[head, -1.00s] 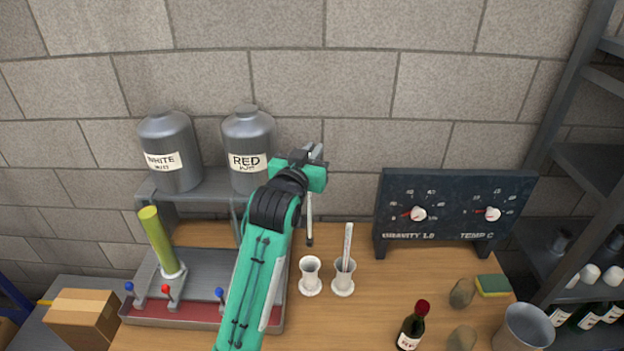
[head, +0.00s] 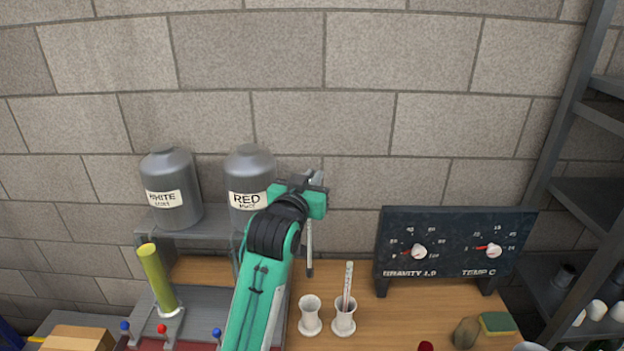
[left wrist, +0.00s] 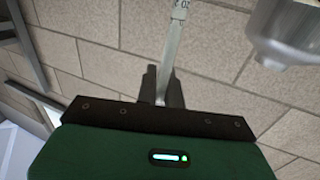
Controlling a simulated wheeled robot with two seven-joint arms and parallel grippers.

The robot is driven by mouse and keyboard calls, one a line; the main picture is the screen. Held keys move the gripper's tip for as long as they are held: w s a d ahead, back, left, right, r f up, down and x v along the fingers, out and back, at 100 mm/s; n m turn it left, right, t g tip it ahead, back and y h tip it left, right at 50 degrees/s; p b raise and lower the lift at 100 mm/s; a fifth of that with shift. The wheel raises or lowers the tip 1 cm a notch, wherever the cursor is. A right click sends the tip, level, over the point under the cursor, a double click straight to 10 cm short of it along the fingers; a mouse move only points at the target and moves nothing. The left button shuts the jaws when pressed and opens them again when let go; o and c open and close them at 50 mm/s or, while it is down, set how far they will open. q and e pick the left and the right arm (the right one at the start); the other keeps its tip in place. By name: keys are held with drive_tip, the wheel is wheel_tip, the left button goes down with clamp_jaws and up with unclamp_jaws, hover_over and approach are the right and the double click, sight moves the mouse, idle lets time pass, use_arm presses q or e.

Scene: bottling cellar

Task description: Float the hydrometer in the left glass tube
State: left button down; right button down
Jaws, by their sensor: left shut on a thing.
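My left gripper (head: 316,180) is shut on the hydrometer (head: 310,248), a thin pale rod with a dark lower end. It hangs nearly upright in the air, apart from the tubes. The left wrist view shows its marked stem (left wrist: 174,40) between my dark fingers (left wrist: 163,85). A tall yellow-green tube (head: 157,278) on a white foot stands on the tray at the left, below the WHITE tank; it is the leftmost tube. My left arm hides the tray's right part, so I cannot tell whether another tube stands there. My right gripper is out of view.
Two small white cups (head: 310,318) stand front centre; the right cup (head: 344,324) holds a thermometer-like stick (head: 347,280). The WHITE tank (head: 171,215) and RED tank (head: 249,170) sit on a shelf. A dial panel (head: 455,265) stands right. Coloured knobs (head: 162,328) front the tray (head: 220,298).

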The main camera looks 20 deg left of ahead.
use_arm(q)
wheel_tip(320, 180, up, 16)
drive_tip(key=p, duration=1.1)
idle(1.0)
idle(0.9)
